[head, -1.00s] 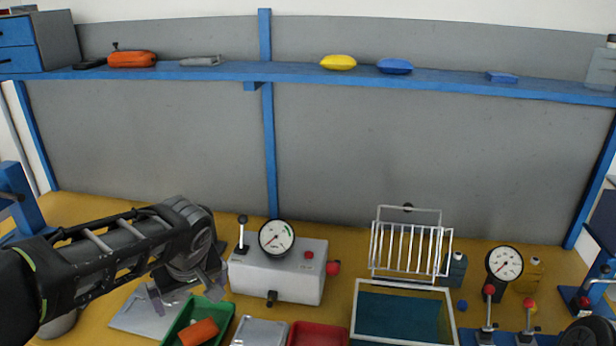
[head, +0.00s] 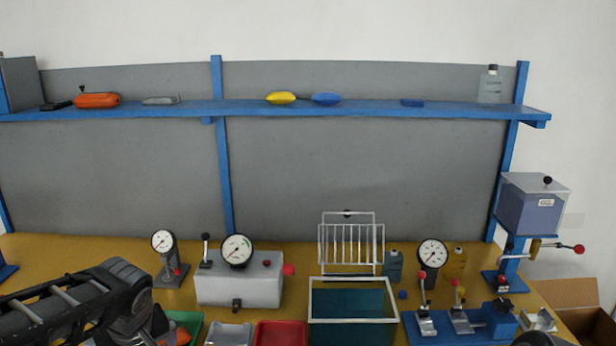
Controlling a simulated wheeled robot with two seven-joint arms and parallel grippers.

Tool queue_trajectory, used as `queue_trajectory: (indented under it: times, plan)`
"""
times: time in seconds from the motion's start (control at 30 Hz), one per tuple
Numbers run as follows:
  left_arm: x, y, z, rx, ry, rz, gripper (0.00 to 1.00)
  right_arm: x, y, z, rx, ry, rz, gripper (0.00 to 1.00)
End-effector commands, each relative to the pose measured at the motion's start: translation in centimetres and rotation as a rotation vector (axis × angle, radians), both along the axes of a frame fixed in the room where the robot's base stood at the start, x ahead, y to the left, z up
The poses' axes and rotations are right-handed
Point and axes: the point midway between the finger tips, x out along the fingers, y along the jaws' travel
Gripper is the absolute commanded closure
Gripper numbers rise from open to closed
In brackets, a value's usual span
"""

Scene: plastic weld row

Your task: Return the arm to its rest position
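My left arm (head: 75,308) comes in from the lower left of the head view. Its dark wrist (head: 132,300) is at the bottom edge, in front of the green tray (head: 190,322). The fingers are cut off or hidden, so I cannot see whether this gripper is open or shut. My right gripper does not show. A dark rounded part at the bottom right edge is too cut off to identify.
A grey gauge box (head: 240,291), a red tray (head: 281,335) and a framed teal tank (head: 352,334) with an upright white rack (head: 350,245) stand on the yellow bench. Blue lever clamps (head: 425,322) are at right. A blue shelf (head: 350,110) crosses above.

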Motion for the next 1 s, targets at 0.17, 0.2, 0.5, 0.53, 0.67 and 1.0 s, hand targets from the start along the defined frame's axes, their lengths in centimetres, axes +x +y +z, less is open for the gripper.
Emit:
queue_trajectory:
  times: [0.17, 0.2, 0.5, 0.53, 0.67, 1.0]
  plan:
    - [0.6, -1.8, -2.7, -0.044, 0.026, -0.070, 0.00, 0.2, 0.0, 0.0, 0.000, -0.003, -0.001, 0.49]
    - [0.7, -2.4, -3.5, -0.057, 0.032, -0.090, 0.00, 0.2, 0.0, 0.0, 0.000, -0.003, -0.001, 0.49]
    - [0.9, -8.3, -11.3, -0.198, 0.089, -0.277, 0.00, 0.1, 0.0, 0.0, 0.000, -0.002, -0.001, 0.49]
    - [0.8, -9.1, -12.4, -0.217, 0.096, -0.300, 0.00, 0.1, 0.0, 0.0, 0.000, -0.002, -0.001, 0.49]
    - [-0.5, -13.5, -17.8, -0.321, 0.123, -0.410, 0.00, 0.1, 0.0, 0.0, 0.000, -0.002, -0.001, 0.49]
    - [-12.9, -25.0, -34.6, -0.531, 0.154, -0.640, 0.00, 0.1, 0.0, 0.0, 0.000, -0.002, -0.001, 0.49]
